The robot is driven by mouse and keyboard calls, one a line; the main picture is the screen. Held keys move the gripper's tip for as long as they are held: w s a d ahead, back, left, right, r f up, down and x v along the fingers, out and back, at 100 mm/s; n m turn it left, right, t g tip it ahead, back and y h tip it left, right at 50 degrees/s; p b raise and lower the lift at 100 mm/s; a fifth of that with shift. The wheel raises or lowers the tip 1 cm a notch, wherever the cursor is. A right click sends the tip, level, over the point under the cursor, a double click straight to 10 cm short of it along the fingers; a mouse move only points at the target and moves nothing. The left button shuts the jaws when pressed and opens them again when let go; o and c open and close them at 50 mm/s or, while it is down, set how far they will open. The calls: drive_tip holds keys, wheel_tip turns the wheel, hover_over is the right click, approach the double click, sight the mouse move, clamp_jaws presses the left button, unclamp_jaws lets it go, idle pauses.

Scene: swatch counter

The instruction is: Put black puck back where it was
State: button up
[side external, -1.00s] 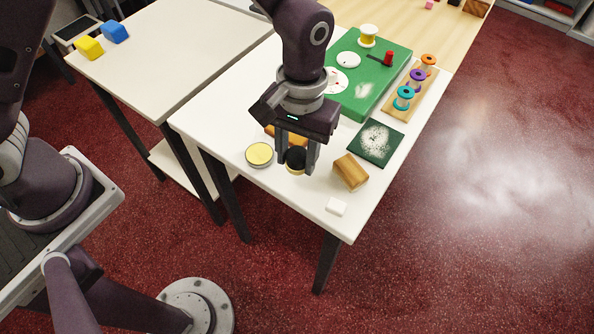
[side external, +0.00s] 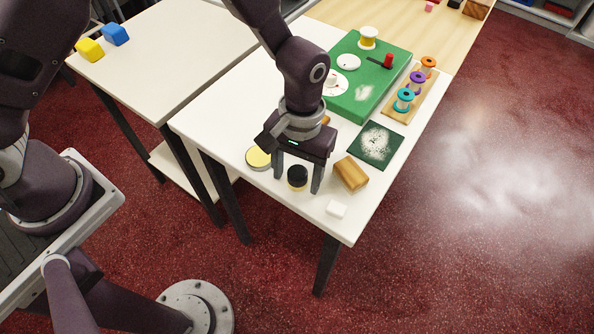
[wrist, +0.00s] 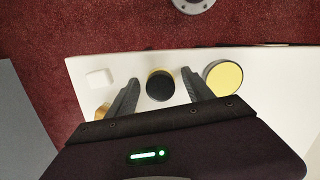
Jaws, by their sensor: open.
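The black puck (side external: 297,172) stands on the white table near its front edge, with a yellow band showing below its black top. In the wrist view the black puck (wrist: 160,88) lies between my fingers, with yellow showing along its far edge. I cannot tell whether the yellow is part of it or a separate piece under it. My gripper (side external: 297,188) is open, pointing down, one finger on each side of the puck. In the wrist view my gripper (wrist: 160,77) shows gaps on both sides of it.
A wooden block (side external: 351,174) and a small white block (side external: 336,209) are at the right. A dark green powdered square (side external: 376,144) and a green board (side external: 385,70) lie behind.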

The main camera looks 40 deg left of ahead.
sight(300, 168)
drive_tip(key=shift+r, duration=0.1)
wheel_tip(300, 168, up, 12)
drive_tip(key=w, duration=0.1)
drive_tip(key=shift+a, duration=0.15)
drive_tip(key=s+a+r+t+h, duration=0.1)
drive_tip(key=s+a+r+t, duration=0.35)
drive_tip(key=a+r, duration=0.85)
drive_tip(key=s+a+r+m+t, duration=0.1)
drive_tip(key=s+a, duration=0.2)
drive_tip(key=s, duration=0.3)
drive_tip(key=s+a+r+m+t+y, duration=0.1)
drive_tip(key=s+a, duration=0.2)
drive_tip(key=s, duration=0.3)
drive_tip(key=shift+a, duration=0.35)
drive_tip(key=shift+r, duration=0.1)
